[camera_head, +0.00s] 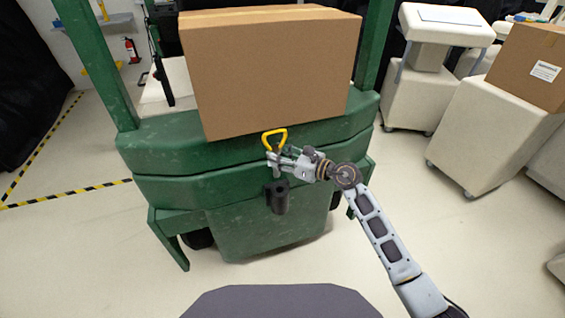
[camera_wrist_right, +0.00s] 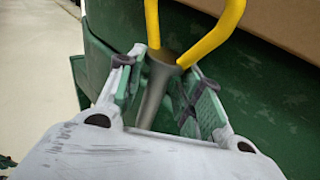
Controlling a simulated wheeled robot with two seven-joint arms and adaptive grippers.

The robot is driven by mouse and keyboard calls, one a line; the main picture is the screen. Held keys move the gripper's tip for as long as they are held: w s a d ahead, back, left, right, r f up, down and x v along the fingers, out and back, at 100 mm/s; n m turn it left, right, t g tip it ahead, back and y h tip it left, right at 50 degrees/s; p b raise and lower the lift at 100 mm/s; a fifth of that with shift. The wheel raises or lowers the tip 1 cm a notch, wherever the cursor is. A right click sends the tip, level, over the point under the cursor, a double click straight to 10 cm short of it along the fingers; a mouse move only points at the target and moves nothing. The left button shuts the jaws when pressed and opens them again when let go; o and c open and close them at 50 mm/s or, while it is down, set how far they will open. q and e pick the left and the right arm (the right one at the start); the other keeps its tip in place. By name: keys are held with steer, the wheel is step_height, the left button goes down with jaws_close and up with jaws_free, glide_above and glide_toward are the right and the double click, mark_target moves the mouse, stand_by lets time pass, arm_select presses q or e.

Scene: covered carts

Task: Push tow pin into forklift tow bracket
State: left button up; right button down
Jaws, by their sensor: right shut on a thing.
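The tow pin has a yellow loop handle (camera_head: 275,138) and a grey shaft, which shows in the right wrist view (camera_wrist_right: 155,90). My right gripper (camera_head: 274,158) is around the pin just below the handle and is shut on it. The black tow bracket (camera_head: 278,197) is on the rear of the green forklift (camera_head: 170,190), just below the gripper. My left gripper is not in view.
A large cardboard box (camera_head: 268,70) rests on the forklift right behind the handle. White covered carts stand at the right, one carrying another cardboard box (camera_head: 528,65). The floor (camera_head: 90,245) left of the forklift is clear.

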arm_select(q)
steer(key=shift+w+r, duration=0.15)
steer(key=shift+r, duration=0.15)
arm_select(e)
steer(key=shift+w+d+f+t, duration=0.35)
steer(key=shift+d+f+t, duration=0.05)
steer(key=shift+d+t, duration=0.1)
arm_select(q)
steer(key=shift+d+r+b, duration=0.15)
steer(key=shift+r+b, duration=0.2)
arm_select(e)
steer(key=shift+f, duration=0.25)
